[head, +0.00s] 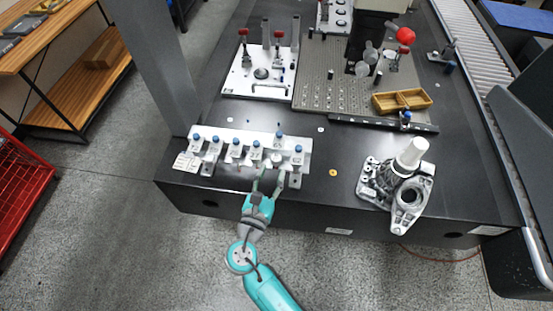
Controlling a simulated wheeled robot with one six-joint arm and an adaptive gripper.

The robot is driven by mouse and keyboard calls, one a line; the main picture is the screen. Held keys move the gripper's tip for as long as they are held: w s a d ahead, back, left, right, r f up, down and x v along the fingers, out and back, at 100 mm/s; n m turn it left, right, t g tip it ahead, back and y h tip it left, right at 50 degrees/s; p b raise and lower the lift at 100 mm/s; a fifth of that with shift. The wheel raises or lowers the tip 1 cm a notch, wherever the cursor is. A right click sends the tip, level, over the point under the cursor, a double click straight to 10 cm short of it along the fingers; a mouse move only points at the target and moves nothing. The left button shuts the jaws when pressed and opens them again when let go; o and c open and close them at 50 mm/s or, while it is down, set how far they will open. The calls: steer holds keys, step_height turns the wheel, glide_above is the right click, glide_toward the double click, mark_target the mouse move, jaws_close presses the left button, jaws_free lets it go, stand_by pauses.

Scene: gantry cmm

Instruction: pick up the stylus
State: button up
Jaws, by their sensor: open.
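A white rack (235,139) stands at the front left of the black table. It holds several small upright pieces with blue tops, such as one at its right end (298,149). These look like styli, but they are too small to tell which is the task's stylus. My gripper (271,172) is open at the front of the rack, toward its right part. Its fingers point at a slot with a pale round piece (276,158) just beyond them. I cannot tell whether the fingers touch it. The fingers partly hide that slot.
A grey metal casting with a white cylinder (411,153) stands at the front right. Behind are a perforated plate (335,95), a wooden tray (402,101), a white fixture plate (245,85) and a red ball (405,36). A grey column (160,65) rises left of the rack.

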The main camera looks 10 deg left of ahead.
mark_target(275, 164)
steer(key=w, duration=0.4)
steer(key=shift+w+d, duration=0.1)
steer(key=shift+d, duration=0.2)
steer(key=c, duration=0.8)
steer(key=shift+r, duration=0.15)
